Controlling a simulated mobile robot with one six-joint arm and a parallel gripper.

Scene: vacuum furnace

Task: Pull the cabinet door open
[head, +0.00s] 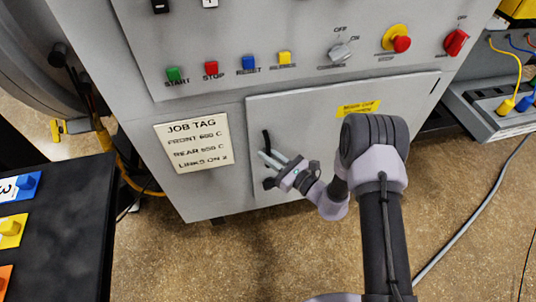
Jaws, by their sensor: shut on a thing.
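The cabinet door (320,112) is a light grey panel in the lower right part of the grey cabinet. It looks shut or nearly so; a small gap cannot be made out. A yellow label (358,108) sits on its upper part. A black upright handle (266,140) is near the door's left edge. My gripper (268,158) is at the handle, coming from the lower right, with its fingers shut on it. The fingers hide the lower part of the handle, and my arm hides the right part of the door.
A control panel above carries coloured buttons (211,69) and a red knob (456,42). A job tag (194,143) is left of the door. A black table (70,200) stands at left. A grey socket box (495,105) is at right, with a cable (470,215) on the open floor.

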